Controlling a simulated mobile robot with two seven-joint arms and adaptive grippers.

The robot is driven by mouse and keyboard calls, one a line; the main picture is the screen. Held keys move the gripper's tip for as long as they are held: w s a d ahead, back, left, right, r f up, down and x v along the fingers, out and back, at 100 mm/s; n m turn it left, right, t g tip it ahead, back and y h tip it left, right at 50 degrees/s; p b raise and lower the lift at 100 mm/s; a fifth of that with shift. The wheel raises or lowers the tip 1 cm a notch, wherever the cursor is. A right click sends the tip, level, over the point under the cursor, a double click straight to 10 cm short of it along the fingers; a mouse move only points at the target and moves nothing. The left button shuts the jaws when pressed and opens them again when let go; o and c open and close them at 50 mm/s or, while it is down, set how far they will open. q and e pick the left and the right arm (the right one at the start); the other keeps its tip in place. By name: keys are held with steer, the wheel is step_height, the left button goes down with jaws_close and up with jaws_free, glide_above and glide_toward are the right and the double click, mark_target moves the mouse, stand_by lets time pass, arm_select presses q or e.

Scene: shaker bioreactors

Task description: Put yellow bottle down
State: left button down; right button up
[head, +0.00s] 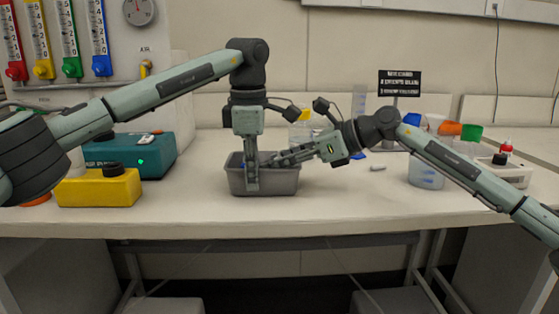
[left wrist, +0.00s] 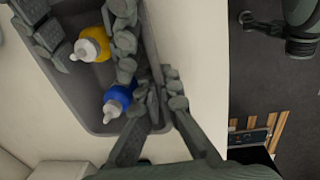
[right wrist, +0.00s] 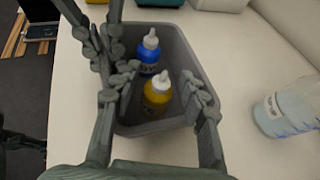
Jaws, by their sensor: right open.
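The yellow bottle (right wrist: 156,100) with a white nozzle cap stands in the grey bin (head: 285,184), its base apparently on the floor. A blue bottle (right wrist: 149,53) stands beside it. Both also show in the left wrist view, yellow (left wrist: 93,47) and blue (left wrist: 118,98); the bin wall hides them in the head view. My right gripper (right wrist: 160,84) is open inside the bin, one finger on each side of the yellow bottle, with gaps visible. My left gripper (left wrist: 161,85) points down with its fingers on both sides of the bin's near wall, closed on it.
A yellow box (head: 98,190) and teal device (head: 150,155) stand left of the bin. Bare table lies in front of the bin.

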steer(key=shift+w+d+f, duration=0.1)
steer(key=shift+d+f, duration=0.15)
arm_select(q)
steer(key=shift+a, duration=0.1)
arm_select(e)
steer(key=shift+r, duration=0.2)
steer(key=r+v, duration=0.1)
steer(key=v, duration=1.1)
steer(key=shift+a, duration=0.1)
arm_select(q)
steer(key=c, duration=1.6)
jaws_free()
steer(key=shift+c, duration=0.2)
steer(key=shift+r, duration=0.1)
